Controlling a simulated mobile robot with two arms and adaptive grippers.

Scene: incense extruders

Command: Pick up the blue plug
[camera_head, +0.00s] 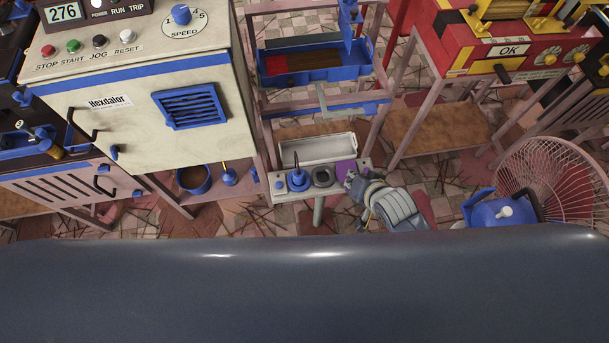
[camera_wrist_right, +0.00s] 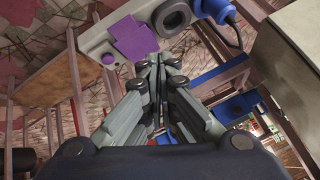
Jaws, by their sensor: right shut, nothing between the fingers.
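The blue plug (camera_head: 299,181), with a dark cable rising from it, stands on a grey panel (camera_head: 276,196) near the middle of the head view. In the right wrist view the plug (camera_wrist_right: 217,9) is partly cut off at the top, right of a dark round socket (camera_wrist_right: 172,17). My right gripper (camera_head: 351,181) is shut and empty at the panel's right end, by the purple patch (camera_head: 345,168). It is apart from the plug, with the socket between them. In the right wrist view its closed fingertips (camera_wrist_right: 153,64) are just below the purple patch. My left gripper is not in view.
A white tray (camera_head: 318,150) lies behind the panel. A cream control cabinet (camera_head: 150,120) stands to the left. A red and yellow machine (camera_head: 500,55) is at the back right. A wire fan (camera_head: 555,180) and a blue container (camera_head: 495,211) are at right.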

